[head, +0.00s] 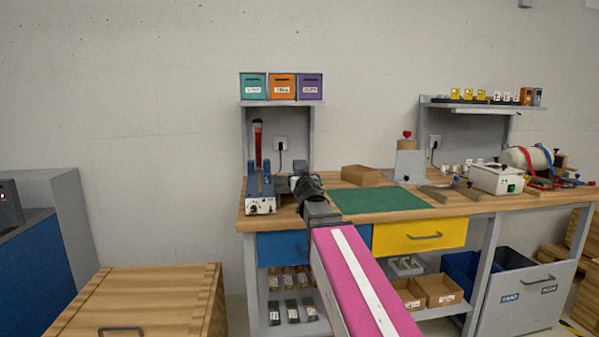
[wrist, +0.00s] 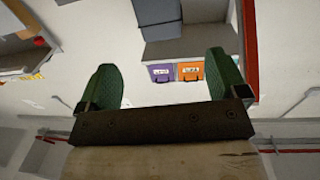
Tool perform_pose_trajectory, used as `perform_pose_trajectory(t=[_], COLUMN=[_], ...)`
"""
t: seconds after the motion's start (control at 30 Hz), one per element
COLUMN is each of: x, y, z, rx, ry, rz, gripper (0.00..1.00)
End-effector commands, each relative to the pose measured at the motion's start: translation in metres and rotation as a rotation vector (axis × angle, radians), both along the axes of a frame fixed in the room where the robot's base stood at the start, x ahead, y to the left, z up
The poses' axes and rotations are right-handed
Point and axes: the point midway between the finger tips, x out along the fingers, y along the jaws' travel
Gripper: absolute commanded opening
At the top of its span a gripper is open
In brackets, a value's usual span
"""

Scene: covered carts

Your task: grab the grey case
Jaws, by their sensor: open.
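My gripper (head: 297,183) is over the left part of the bench, far to the left of that box, partly hidden by my own arm. In the wrist view my gripper (wrist: 165,88) has its two green fingers wide apart. Nothing is between them; the wall and shelf bins show beyond.
A wooden box with a handle (head: 150,300) stands front left, beside a blue-and-grey cabinet (head: 60,235). A green mat (head: 380,199) and a brown carton (head: 365,175) lie mid-bench. Teal, orange and purple bins (head: 282,86) sit on a shelf above. The mat is clear.

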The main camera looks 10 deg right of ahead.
Motion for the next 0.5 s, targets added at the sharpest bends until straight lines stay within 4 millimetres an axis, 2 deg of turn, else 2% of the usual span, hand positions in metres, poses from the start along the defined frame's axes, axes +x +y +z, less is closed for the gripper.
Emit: perform_pose_trajectory(t=[0.17,0.5], x=[0.006,0.053], y=[0.000,-0.004], z=[0.002,0.002], rx=[0.000,-0.001], ry=[-0.005,-0.004], rz=[0.002,0.001], gripper=[0.92,0.92])
